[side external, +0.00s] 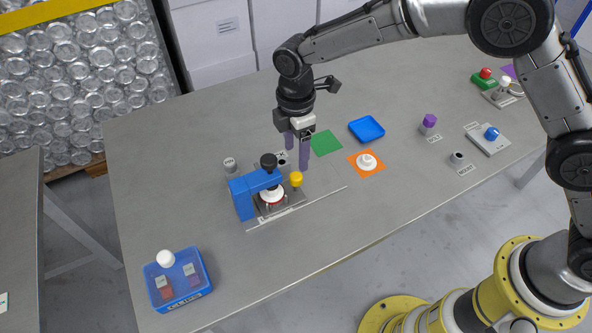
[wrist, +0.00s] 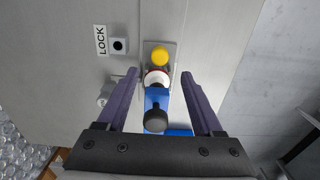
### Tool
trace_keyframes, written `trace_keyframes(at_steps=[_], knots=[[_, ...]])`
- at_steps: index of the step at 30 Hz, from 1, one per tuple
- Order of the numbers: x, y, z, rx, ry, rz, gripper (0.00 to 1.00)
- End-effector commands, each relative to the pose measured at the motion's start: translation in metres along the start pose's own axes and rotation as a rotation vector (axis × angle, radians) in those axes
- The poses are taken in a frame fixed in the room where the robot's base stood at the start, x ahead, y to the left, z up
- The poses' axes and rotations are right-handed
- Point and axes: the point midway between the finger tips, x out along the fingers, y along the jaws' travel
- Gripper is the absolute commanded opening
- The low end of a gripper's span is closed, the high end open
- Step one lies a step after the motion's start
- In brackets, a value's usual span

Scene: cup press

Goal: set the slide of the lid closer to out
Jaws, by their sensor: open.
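The lid closer has a blue frame (side external: 243,198) with a black knob (side external: 268,161) on top; in the wrist view its blue arm (wrist: 155,98) runs below the white piece. Its slide shows as a grey plate with a yellow knob (side external: 296,179) at its right end. A white round piece (side external: 271,192) with some red sits on the slide under the blue arm, partly hidden. My gripper (side external: 297,154) is open and empty above the slide, with its purple fingers pointing down. In the wrist view the yellow knob (wrist: 160,56) lies between and slightly beyond the fingertips (wrist: 160,74).
A black socket (wrist: 119,46) labelled LOCK is beside the closer. A blue bin (side external: 178,278) with a white piece stands at front left. A green mat (side external: 325,143), blue tray (side external: 367,129) and orange mat (side external: 372,171) with a white piece lie right. Switches stand farther right.

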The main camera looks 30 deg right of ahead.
Motion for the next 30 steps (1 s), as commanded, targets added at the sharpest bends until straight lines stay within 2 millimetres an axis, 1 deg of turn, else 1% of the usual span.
trace_keyframes(at_steps=[1,6,12,18,25,26,30], knots=[[0.011,0.000,0.001,0.000,-0.002,-0.003,0.68],[0.043,0.000,0.001,0.001,-0.001,-0.002,0.68],[0.069,0.000,0.000,0.001,-0.001,-0.001,0.68],[0.078,0.000,0.000,0.001,0.001,0.001,0.68],[0.078,0.000,0.000,0.001,0.001,0.001,0.68],[0.078,0.000,0.000,0.001,0.001,0.001,0.66],[0.078,0.000,0.000,0.001,0.001,0.001,0.41]])
